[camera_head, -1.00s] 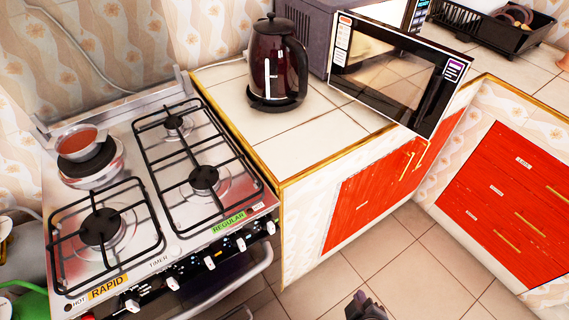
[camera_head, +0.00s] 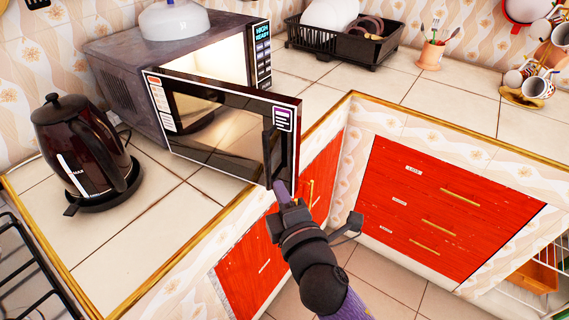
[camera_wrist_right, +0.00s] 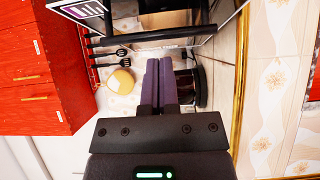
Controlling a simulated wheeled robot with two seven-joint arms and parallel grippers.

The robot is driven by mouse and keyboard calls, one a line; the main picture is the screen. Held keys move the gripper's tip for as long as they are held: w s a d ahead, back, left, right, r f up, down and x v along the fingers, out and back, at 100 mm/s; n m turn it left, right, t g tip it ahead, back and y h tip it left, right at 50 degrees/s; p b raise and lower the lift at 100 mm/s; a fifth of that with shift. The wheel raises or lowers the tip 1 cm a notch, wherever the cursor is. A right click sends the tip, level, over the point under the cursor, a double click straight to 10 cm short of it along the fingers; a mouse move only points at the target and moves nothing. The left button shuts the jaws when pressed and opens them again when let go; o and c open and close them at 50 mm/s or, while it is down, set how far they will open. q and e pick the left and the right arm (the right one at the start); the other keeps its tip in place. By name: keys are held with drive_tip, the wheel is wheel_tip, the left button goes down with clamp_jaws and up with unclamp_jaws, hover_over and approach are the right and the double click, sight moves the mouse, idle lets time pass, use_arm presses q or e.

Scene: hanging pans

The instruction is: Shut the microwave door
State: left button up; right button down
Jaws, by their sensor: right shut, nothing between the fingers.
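The microwave (camera_head: 125,85) stands on the tiled counter with its door (camera_head: 215,125) swung wide open toward me, showing the lit inside. The door's dark glass carries a label near its free right edge, beside a dark upright handle (camera_head: 267,150). My right gripper (camera_head: 281,188) is at the lower part of that free edge, shut and empty. In the right wrist view the purple fingers (camera_wrist_right: 158,65) are pressed together, with the door's edge and label just beyond them. I cannot tell whether they touch the door. My left gripper is not in view.
A dark kettle (camera_head: 80,145) stands left of the door, close to its hinge side. A black dish rack (camera_head: 340,42) is behind right. Red drawers (camera_head: 440,205) lie below the counter; the counter to the right is mostly clear.

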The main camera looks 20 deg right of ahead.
sight(280, 155)
drive_tip(key=w, duration=0.1)
drive_tip(key=w+d, duration=0.1)
drive_tip(key=w, duration=0.3)
drive_tip(key=shift+w+d, duration=0.25)
drive_tip(key=shift+d, duration=0.15)
drive_tip(key=shift+w+d, duration=0.35)
drive_tip(key=shift+d, duration=0.1)
